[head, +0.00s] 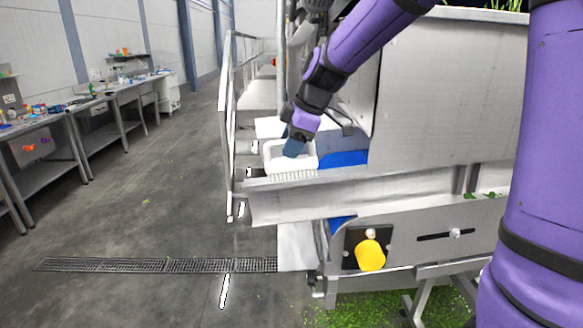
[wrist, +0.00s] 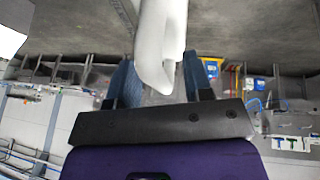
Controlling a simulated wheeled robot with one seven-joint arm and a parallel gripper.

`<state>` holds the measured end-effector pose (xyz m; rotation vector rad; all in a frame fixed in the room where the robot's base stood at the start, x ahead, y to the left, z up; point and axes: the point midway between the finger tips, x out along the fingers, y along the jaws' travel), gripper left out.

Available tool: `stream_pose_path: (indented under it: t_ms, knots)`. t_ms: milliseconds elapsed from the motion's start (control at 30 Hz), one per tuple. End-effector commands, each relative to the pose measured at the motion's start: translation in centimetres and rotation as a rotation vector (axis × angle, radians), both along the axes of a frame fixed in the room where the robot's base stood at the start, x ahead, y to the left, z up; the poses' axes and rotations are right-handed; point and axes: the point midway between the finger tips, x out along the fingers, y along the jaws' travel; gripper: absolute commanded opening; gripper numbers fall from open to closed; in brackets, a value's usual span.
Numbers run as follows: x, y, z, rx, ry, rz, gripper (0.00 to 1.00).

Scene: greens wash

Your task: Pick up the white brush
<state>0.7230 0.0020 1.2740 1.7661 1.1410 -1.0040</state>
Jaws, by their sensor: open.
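The white brush (head: 289,171) lies at the near left end of the metal machine in the head view, its ridged, bristle-like side facing me. My gripper (head: 295,148) is right over it, with a dark blue finger against or just in front of its white body. In the wrist view a smooth white part of the brush (wrist: 157,45) reaches down between the two blue fingers of my gripper (wrist: 159,66).
A blue surface (head: 343,159) lies right of the brush. A metal side rail (head: 400,177) runs in front, with a yellow knob (head: 370,255) below. A white railing (head: 227,120) stands left. Steel tables (head: 50,170) line the far left; the floor between is clear.

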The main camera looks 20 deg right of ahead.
Motion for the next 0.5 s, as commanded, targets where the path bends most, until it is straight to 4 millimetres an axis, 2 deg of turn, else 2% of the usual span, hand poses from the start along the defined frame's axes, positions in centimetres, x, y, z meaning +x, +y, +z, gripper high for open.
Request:
stream_pose_path:
  t_ms: [167,300,367,500]
  knots:
    - [0.0,0.0,0.03,0.0,-0.001,0.0,0.44]
    - [0.0,-0.01,0.05,0.0,-0.001,0.0,0.12]
    - [0.01,-0.01,0.05,0.0,-0.001,0.0,0.0]
    - [0.01,-0.01,0.08,0.001,-0.001,0.0,0.0]
